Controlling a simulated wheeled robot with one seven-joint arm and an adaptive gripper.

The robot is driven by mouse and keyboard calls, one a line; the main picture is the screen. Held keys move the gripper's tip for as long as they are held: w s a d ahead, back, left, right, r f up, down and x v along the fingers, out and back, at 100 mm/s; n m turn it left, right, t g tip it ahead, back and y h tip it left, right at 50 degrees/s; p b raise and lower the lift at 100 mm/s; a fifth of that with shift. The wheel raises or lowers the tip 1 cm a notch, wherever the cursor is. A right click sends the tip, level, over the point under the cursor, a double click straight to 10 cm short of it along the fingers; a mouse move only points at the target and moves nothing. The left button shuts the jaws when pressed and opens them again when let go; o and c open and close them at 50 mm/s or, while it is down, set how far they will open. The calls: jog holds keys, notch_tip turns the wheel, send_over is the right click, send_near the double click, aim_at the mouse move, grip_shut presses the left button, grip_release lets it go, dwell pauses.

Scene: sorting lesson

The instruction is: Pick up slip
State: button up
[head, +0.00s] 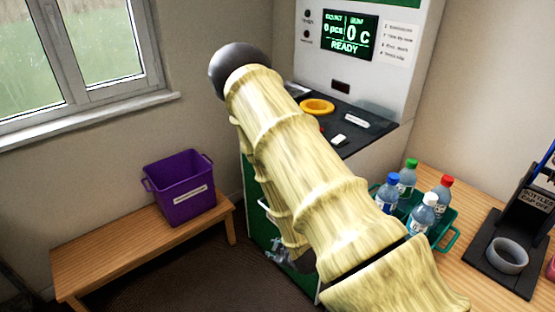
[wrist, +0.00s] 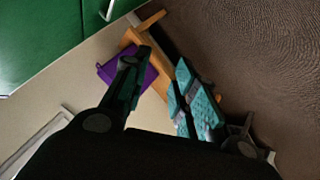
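I cannot make out a slip for certain in either view. A small white piece (head: 338,141) lies on the dark counter of the machine in the head view, but I cannot tell if it is the slip. My gripper (wrist: 163,68) is open and empty in the wrist view, its teal-padded fingers apart. In the head view it shows only partly, low beside the green cabinet front, well below the counter. My pale arm hides part of the counter and the cabinet.
The machine screen (head: 347,34) reads READY. A yellow ring (head: 317,107) lies on the counter (head: 365,138). A purple crate (head: 181,187) stands on a wooden bench (head: 90,257) at left. Several capped bottles stand in a green crate (head: 446,238) on the right table, beside a black stand (head: 528,200).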

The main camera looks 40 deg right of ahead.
jog(key=w+d+r+n+t+y+b, duration=0.1)
jog(key=w+d+r+n+t+b, duration=0.2)
jog(key=w+d+r+n+t, duration=0.5)
jog(key=w+d+r+n+t+y+b, duration=0.1)
jog(key=w+d+r+n+b, duration=0.2)
jog(key=w+d+r, duration=0.7)
jog(key=shift+w+a+r+p, duration=0.4)
jog(key=shift+w+a, duration=0.25)
jog(key=shift+w, duration=0.45)
jog(key=shift+w+a+r+p, duration=0.4)
jog(key=shift+w+a, duration=0.3)
jog(key=shift+w, duration=0.4)
jog(key=shift+w+a+r+p, duration=0.4)
jog(key=shift+w+a, duration=0.25)
jog(key=shift+w, duration=0.45)
grip_shut()
